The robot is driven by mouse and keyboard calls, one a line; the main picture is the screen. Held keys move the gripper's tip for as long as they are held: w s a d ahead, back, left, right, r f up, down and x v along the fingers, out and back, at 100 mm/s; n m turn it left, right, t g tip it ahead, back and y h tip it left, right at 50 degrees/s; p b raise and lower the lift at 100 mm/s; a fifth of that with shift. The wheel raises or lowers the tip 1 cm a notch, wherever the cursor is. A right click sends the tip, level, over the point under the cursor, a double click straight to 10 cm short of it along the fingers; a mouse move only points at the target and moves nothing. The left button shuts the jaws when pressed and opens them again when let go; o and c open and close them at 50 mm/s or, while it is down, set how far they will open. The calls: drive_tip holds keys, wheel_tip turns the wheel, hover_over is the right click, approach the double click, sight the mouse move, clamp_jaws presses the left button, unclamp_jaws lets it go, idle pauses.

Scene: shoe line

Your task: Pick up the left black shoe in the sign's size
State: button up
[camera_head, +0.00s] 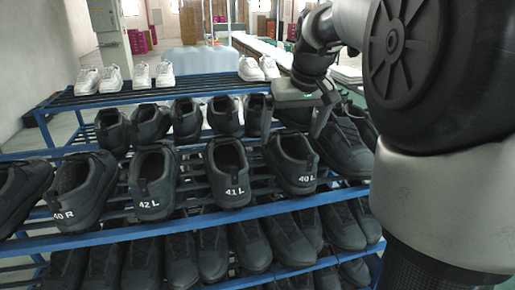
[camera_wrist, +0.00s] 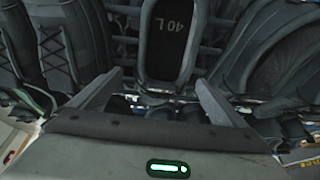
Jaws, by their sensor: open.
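A black shoe marked "40 L" (camera_head: 292,166) sits on the rack's middle shelf. It also shows in the wrist view (camera_wrist: 170,42), upright in the picture just beyond the fingers. My gripper (camera_head: 294,126) is open and empty, above and behind that shoe in the head view. In the wrist view its two fingers (camera_wrist: 158,78) point toward the shoe and are apart from it as far as I can tell. Other marked black shoes stand in the same row: "41 L" (camera_head: 229,172), "42 L" (camera_head: 154,182) and "40 R" (camera_head: 76,190). No size sign is readable in these views.
White shoes (camera_head: 142,75) stand on the blue rack's top shelf (camera_head: 200,86). More black shoes (camera_head: 250,245) fill the lower shelf. Black shoes stand close on both sides of the fingers in the wrist view, such as one at right (camera_wrist: 285,70).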

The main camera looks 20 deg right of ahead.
sight(290, 157)
drive_tip(key=x, duration=0.5)
drive_tip(key=shift+s+a+f, duration=0.15)
drive_tip(key=shift+s, duration=0.05)
drive_tip(key=shift+c, duration=0.4)
drive_tip(key=c, duration=1.4)
